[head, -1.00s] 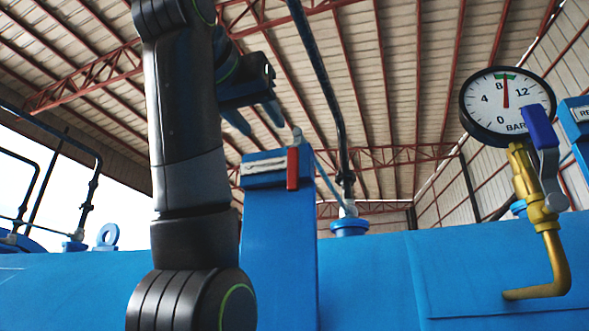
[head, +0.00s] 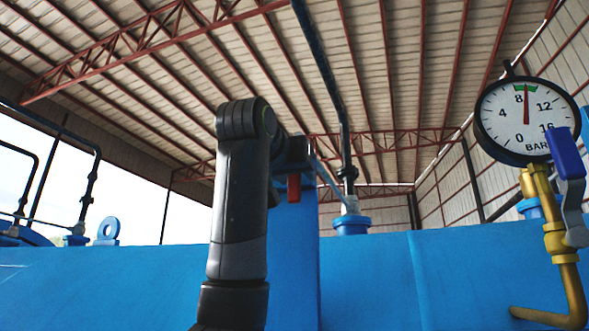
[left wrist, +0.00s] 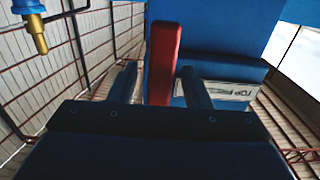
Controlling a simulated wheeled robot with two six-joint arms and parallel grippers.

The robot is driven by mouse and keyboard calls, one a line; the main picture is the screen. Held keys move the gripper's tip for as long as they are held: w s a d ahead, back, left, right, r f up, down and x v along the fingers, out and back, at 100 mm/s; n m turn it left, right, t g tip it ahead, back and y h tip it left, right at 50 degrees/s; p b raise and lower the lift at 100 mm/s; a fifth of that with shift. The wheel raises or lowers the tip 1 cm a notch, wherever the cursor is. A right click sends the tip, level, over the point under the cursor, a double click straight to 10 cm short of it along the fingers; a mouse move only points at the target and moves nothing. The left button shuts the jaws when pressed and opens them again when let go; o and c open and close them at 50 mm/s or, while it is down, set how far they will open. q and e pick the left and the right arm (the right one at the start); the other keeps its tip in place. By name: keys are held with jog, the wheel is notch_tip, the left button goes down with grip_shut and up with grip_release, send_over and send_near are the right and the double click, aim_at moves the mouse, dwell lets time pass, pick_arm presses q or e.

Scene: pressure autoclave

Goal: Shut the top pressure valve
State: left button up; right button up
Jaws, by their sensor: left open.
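The top pressure valve has a red lever (head: 294,187) on the upper part of a blue post (head: 292,250) in the head view. My left arm stands in front of this post and hides much of its top. My left gripper (head: 293,155) is at the lever and mostly hidden there. In the left wrist view my left gripper (left wrist: 159,72) is open, with one finger on each side of the red lever (left wrist: 163,45). I cannot tell whether either finger touches it.
A round pressure gauge (head: 526,120) on a yellow pipe (head: 570,285) stands at the right, with a blue-handled lever (head: 566,154) beside it. A dark vertical pipe (head: 346,150) rises behind the post. The blue tank (head: 110,285) spans the bottom.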

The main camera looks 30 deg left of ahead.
pick_arm(q)
grip_shut()
dwell(0.3)
jog(key=shift+w, duration=0.1)
